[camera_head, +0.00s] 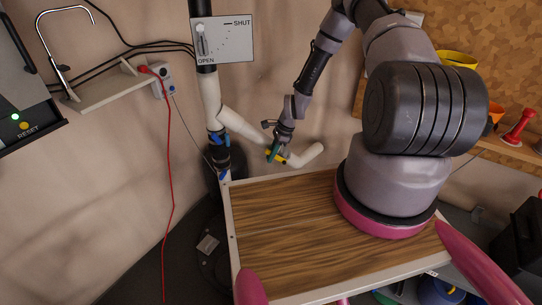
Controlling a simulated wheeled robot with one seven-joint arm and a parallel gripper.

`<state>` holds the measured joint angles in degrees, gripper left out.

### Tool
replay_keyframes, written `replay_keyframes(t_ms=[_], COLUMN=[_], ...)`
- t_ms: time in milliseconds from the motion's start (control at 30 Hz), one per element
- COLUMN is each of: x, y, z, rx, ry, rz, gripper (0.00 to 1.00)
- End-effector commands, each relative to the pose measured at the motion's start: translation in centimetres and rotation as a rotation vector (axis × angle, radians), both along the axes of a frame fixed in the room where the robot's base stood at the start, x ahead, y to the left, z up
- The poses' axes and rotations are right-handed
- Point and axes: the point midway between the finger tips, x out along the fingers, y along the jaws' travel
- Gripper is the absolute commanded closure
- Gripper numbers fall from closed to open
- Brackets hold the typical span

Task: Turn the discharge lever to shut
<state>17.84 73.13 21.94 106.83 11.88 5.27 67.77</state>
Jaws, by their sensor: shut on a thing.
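My gripper (275,150) is at the white branch pipe (241,125), low on the wall left of my arm. It is shut on a small yellow lever (283,161) on this pipe. The fingertips hide part of the lever, so its exact angle is hard to tell. A white plate (228,40) on the wall above reads SHUT at upper right and OPEN at lower left, with a pale knob-like lever drawing or part at its left side.
A wooden-topped table (285,235) stands below my arm. A wooden bench (510,150) with a red item is at right.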

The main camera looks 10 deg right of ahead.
Motion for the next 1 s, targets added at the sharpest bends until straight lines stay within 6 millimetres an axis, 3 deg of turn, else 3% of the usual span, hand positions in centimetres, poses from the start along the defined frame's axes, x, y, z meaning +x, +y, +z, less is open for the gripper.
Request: replay_keyframes(t_ms=[600, 1000], x=[-0.2, -0.1], y=[1.0, 0.9], z=[-1.6, -1.6], rx=[-0.24, -0.26], ry=[0.017, 0.016], rz=[0.004, -0.002], gripper=[1.0, 1.0])
